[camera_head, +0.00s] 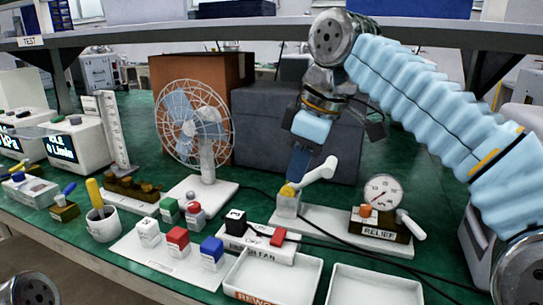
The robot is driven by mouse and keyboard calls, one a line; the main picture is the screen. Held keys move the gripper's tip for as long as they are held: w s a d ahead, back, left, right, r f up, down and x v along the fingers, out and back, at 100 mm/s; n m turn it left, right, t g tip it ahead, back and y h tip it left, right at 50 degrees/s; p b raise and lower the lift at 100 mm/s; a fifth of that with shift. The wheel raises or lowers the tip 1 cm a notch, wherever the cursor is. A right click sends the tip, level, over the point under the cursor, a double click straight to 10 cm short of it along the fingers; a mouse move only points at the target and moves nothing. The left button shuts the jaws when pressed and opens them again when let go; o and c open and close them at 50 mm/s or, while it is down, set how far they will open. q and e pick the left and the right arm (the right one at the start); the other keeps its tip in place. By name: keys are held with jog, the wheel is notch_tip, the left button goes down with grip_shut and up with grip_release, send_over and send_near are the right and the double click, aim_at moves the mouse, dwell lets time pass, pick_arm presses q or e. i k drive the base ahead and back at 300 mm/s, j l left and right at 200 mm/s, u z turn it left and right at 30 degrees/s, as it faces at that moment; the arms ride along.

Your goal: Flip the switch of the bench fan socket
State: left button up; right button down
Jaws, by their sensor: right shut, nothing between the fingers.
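The bench fan socket (257,250) is a white block lettered "FAN", standing on the green bench in the lower middle. Its red switch (278,237) sits at the right end of its top. A black plug (235,222) stands at its left end. My right gripper (296,178) points down from above, shut and empty, beyond the socket and slightly right of the switch. Its tips are close to a yellow-topped valve with a white lever (317,173); I cannot tell whether they touch. The caged bench fan (195,125) stands behind to the left. My left gripper is out of view.
A pressure gauge (383,193) stands above the relief block (380,228) on the right. White trays (375,290) line the front edge. Coloured blocks (177,240) sit left of the socket. A dark cable crosses the bench near the socket.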

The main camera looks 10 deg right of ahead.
aim_at(277, 241)
jog(key=k+j, duration=0.25)
jog(key=k, duration=0.2)
jog(key=k+j, duration=0.25)
jog(key=k, duration=0.25)
